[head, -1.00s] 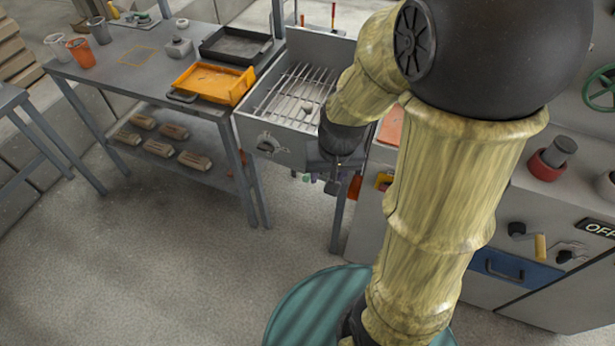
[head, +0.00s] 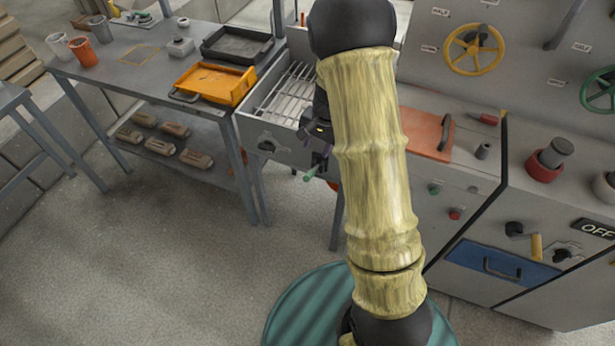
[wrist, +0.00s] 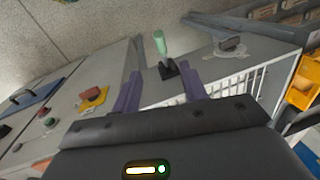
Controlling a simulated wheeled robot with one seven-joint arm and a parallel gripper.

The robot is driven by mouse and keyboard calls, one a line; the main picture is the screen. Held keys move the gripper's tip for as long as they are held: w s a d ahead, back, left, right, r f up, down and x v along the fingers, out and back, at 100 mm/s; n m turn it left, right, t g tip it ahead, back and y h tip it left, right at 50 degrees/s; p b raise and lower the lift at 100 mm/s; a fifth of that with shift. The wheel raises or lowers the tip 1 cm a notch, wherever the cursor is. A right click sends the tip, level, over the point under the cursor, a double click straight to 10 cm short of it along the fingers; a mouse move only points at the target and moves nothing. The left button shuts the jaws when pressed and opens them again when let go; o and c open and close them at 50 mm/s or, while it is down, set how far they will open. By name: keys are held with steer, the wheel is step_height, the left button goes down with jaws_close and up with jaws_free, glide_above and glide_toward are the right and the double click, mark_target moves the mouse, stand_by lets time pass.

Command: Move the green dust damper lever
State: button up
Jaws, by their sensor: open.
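The green dust damper lever (wrist: 160,42) shows in the wrist view, a pale green handle standing out from a dark base on the grey grill cabinet's front. In the head view its green handle (head: 311,173) sticks out beside my gripper at the cabinet's front. My gripper (wrist: 160,88) has its two purple fingers spread wide in the wrist view. The lever appears between and beyond the fingertips, and nothing is held. In the head view the gripper (head: 318,148) is partly hidden by my arm, and the lever's base is hidden too.
The grill cabinet (head: 250,135) has a barred top and a knob plate (wrist: 229,47) on its front. An orange tray (head: 210,84) lies on the table to the left. The control cabinet (head: 455,185) with red and green buttons stands right. Open floor lies in front.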

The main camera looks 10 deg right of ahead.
mark_target(308, 175)
steer(key=f, duration=0.5)
steer(key=w+a+f+p, duration=0.1)
steer(key=f, duration=0.5)
steer(key=w+a+f+p, duration=0.1)
steer(key=f, duration=0.5)
steer(key=shift+a, duration=0.1)
jaws_close()
